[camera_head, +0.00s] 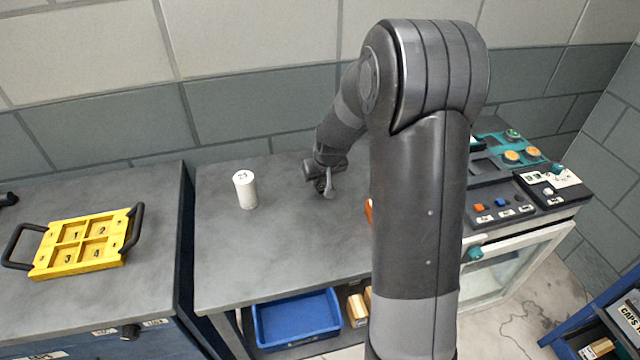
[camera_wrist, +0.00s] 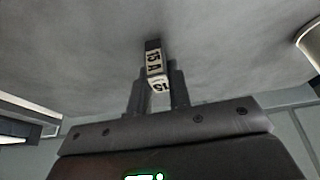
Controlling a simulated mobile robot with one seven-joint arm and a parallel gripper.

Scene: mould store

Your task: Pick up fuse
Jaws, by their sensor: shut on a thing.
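The fuse (camera_wrist: 155,62) is a small block with a dark end and pale faces marked "15 A". It shows in the wrist view, between the two fingers of my gripper (camera_wrist: 158,78). The fingers are shut on it, and its dark end sticks out past the fingertips. In the head view my gripper (camera_head: 326,187) is low over the back of the grey worktop (camera_head: 280,245), and the fuse cannot be made out there. I cannot tell whether the fuse touches the worktop.
A white cylinder (camera_head: 245,190) stands left of my gripper. A yellow tray (camera_head: 80,266) with numbered compartments and black handles lies on the left bench. A control panel (camera_head: 505,205) is at right. A blue bin (camera_head: 298,320) sits below the worktop. My arm hides part of the worktop.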

